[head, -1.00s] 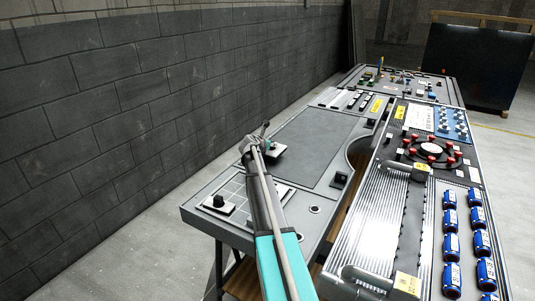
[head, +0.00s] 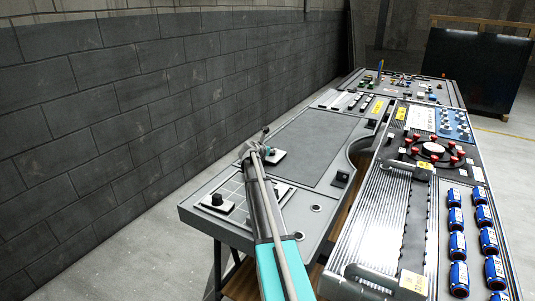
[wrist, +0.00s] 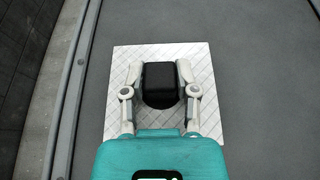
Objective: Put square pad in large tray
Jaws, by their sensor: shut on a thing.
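The square pad is a white, cross-hatched plate with a black knob; it shows in the wrist view (wrist: 208,75) and in the head view (head: 277,159). My gripper (wrist: 160,80) is shut on the black knob, one finger on each side. It also shows in the head view (head: 262,143), over the left part of the bench. The pad lies over a dark grey surface; I cannot tell whether it touches it. A large dark grey flat panel (head: 315,145) with a lighter border fills the bench middle and looks like the large tray.
A second white pad with a black knob (head: 217,203) sits at the bench's front left corner, beside a gridded plate (head: 235,188). A block wall (head: 150,100) runs along the left.

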